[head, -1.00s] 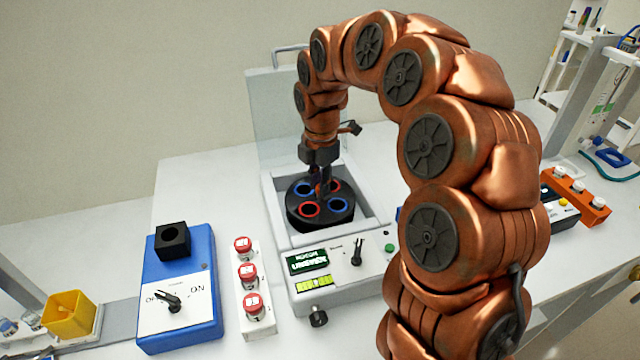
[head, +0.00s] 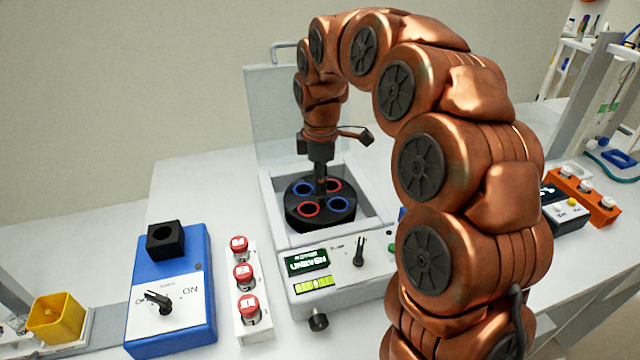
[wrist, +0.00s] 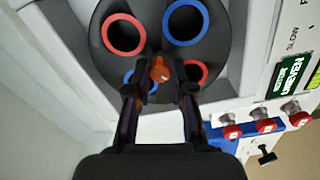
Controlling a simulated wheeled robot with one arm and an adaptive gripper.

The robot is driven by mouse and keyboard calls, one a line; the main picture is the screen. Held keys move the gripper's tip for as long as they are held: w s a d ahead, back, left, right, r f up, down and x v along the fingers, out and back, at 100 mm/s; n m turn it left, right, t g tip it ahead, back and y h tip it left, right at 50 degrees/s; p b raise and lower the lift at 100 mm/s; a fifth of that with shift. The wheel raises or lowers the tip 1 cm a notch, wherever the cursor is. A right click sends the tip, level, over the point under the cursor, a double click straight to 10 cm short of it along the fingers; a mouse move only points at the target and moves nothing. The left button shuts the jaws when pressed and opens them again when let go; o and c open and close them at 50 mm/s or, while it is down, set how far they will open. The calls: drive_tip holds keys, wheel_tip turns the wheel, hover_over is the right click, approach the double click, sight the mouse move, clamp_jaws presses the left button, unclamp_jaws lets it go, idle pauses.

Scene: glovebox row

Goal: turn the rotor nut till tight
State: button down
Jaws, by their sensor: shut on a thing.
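The rotor (head: 324,220) is a round black disc with red-ringed and blue-ringed holes, seated in the open bowl of the white centrifuge. The rotor nut (wrist: 160,69) is orange and stands at the rotor's centre. My gripper (head: 320,186) points straight down over the middle of the rotor. In the wrist view my gripper (wrist: 158,78) has its two dark fingers shut on the nut, one on each side. In the head view the fingers hide most of the nut. The centrifuge lid (head: 283,120) stands open behind the bowl.
The centrifuge front panel (head: 345,268) has a green display, a black knob and a green button. Left of it are red-capped tubes in a white rack (head: 254,325) and a blue switch box (head: 195,325). An orange rack (head: 601,211) stands to the right.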

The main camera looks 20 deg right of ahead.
drive_tip(key=shift+m+b, duration=1.4)
drive_tip(key=shift+m, duration=1.6)
drive_tip(key=shift+m+b, duration=1)
drive_tip(key=shift+m, duration=2.1)
drive_tip(key=shift+m+b, duration=0.3)
drive_tip(key=shift+m, duration=5.8)
